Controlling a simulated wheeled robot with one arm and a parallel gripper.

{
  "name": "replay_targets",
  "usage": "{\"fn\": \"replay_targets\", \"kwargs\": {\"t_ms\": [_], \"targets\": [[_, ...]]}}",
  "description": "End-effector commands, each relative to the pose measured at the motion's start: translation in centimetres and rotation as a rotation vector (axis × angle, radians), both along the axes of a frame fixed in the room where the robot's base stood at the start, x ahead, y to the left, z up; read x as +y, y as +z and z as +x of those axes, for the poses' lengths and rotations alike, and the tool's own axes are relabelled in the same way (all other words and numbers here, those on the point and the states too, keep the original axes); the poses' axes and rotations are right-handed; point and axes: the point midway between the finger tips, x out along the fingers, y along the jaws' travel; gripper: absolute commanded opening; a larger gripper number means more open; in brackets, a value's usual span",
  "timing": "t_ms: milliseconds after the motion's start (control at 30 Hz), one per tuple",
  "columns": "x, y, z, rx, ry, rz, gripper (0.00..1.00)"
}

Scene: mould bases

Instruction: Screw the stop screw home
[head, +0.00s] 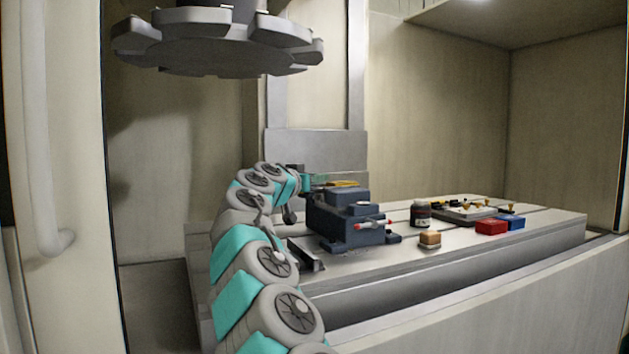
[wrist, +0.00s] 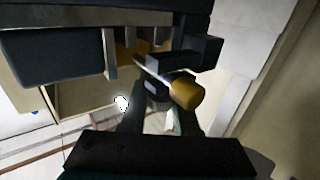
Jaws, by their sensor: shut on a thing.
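The assembly stands on a grey slotted table (head: 460,248). A red-tipped tool (head: 372,225) is at its front. To the right are a dark jar (head: 420,214), a tan-topped block (head: 430,240), a tray of small parts (head: 463,214), a red box (head: 491,227) and a blue box (head: 515,222). A tool carousel (head: 215,50) hangs above.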

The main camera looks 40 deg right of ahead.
Motion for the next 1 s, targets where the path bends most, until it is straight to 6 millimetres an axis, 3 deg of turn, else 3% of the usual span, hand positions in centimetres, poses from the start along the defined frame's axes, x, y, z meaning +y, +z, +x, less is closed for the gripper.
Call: {"fn": "replay_targets", "kwargs": {"t_ms": [1000], "targets": [[-0.08, 0.15, -0.42, 0.001, -0.140, -0.002, 0.00]]}}
